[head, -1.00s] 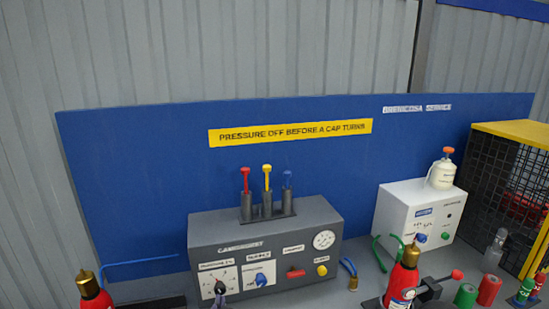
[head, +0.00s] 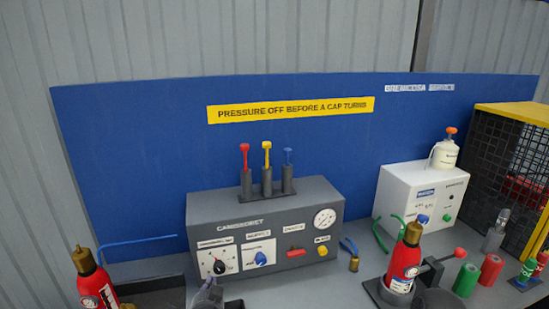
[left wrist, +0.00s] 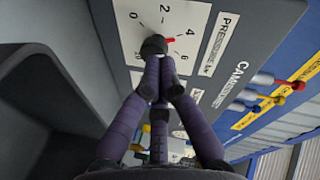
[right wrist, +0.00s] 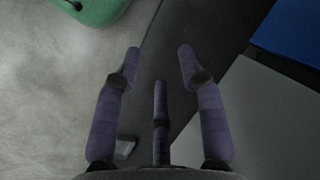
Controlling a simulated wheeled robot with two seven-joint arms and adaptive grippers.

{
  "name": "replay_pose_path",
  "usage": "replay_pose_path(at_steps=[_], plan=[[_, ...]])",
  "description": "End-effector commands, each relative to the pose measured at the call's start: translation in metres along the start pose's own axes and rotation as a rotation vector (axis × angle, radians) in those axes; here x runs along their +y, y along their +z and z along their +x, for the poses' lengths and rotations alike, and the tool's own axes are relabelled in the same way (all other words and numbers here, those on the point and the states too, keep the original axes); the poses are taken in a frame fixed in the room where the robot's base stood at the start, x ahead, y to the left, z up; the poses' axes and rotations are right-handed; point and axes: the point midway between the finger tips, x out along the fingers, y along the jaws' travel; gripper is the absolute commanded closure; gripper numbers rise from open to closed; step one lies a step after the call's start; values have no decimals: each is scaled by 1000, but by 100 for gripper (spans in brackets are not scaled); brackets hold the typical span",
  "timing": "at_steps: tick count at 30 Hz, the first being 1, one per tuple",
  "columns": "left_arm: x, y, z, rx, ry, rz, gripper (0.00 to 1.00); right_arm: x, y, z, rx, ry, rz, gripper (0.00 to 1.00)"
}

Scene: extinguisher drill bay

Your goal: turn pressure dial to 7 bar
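The pressure dial has a round black knob (head: 219,268) on a white scale plate at the lower left of the grey cabinet (head: 300,207). In the left wrist view the knob (left wrist: 153,46) has a red pointer (left wrist: 170,41) lying in the region between the 4 and 6 marks, though the exact reading is hard to tell. My left gripper (head: 211,284) is at the knob from below; in its wrist view its fingertips (left wrist: 160,68) are close together on the knob, partly covering it. My right gripper (right wrist: 159,54) is open and empty, with fingers spread.
Beside the dial are a blue knob (head: 260,258), a red handle (head: 296,253), a yellow button (head: 322,251) and a gauge (head: 325,218). Red extinguishers stand left (head: 93,282) and right (head: 404,262). A white box (head: 420,200) is at the right.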

Motion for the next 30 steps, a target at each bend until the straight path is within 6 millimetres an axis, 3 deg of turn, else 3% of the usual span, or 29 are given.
replay_pose_path(at_steps=[4, 12, 30], plan=[[-3, 2, 19, -1, -1, 0, 100, 3, 0, 9, 0, 0, 0, 60], [-10, 0, 41, -2, 1, 0, 100, 2, 0, 4, 0, 0, 0, 60], [-11, 0, 47, 0, 1, 0, 100, 2, 0, 4, 0, 0, 0, 60]])
